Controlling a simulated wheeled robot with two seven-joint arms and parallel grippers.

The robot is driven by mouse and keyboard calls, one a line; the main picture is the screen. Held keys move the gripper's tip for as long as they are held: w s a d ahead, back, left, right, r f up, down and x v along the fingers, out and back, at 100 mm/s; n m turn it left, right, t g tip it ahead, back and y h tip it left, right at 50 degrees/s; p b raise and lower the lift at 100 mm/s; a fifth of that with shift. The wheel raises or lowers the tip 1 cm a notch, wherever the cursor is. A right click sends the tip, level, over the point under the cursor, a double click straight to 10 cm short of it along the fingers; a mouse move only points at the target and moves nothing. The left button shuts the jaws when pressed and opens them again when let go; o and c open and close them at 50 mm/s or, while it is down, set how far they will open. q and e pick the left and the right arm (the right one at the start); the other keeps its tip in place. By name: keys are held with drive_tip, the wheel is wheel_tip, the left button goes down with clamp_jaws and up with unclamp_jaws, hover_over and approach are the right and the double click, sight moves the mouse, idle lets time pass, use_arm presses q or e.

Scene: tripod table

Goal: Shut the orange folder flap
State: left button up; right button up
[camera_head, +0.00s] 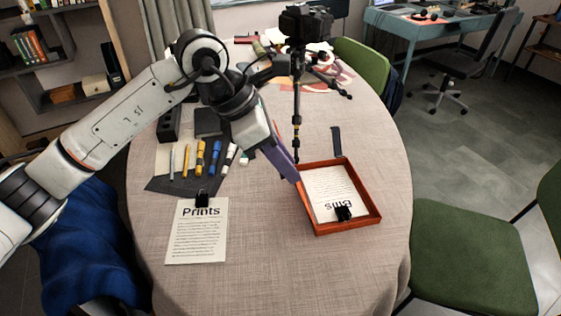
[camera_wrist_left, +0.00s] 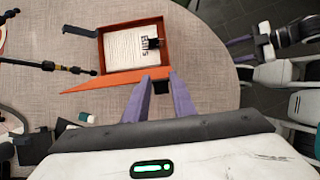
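The orange folder (camera_head: 376,213) is a shallow open tray on the table, with a "Bills" paper (camera_head: 330,188) and a black clip (camera_head: 343,213) inside. Its orange flap (camera_wrist_left: 105,81) is open, showing as a narrow slanted strip along the tray's near side in the left wrist view. In the head view the flap is mostly hidden behind my left gripper (camera_head: 291,170). That gripper's purple fingers are apart and empty, with tips at the flap side; contact is unclear. My right gripper (camera_wrist_left: 238,50) shows at the upper right of the left wrist view, fingers apart and empty.
A "Prints" paper (camera_head: 196,238) with a black clip lies left of the folder. Several markers (camera_head: 201,154) lie on a dark mat behind it. A camera tripod (camera_head: 297,90) stands behind the folder. The front of the table is clear. Green chairs (camera_head: 470,250) stand at right.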

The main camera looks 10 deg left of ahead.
use_arm(q)
drive_tip(key=shift+w+d+r, duration=0.15)
drive_tip(key=shift+w+d, duration=0.05)
drive_tip(key=shift+d, duration=0.35)
drive_tip(key=shift+w+d+r, duration=0.15)
drive_tip(key=shift+d, duration=0.45)
drive_tip(key=shift+w+d+r, duration=0.1)
drive_tip(key=shift+w+d, duration=0.15)
drive_tip(key=shift+d, duration=0.4)
drive_tip(key=shift+w+d+r, duration=0.1)
drive_tip(key=shift+w+d, duration=0.1)
drive_tip(key=shift+d, duration=0.5)
drive_tip(key=shift+w+d+f, duration=0.15)
drive_tip(key=shift+w+d, duration=0.15)
drive_tip(key=shift+d, duration=0.55)
drive_tip(key=shift+w+d+f, duration=0.15)
drive_tip(key=shift+w+d, duration=0.1)
drive_tip(key=shift+d, duration=0.65)
drive_tip(key=shift+w+d+f, duration=0.15)
drive_tip(key=shift+w+d, duration=0.15)
drive_tip(key=shift+d, duration=0.55)
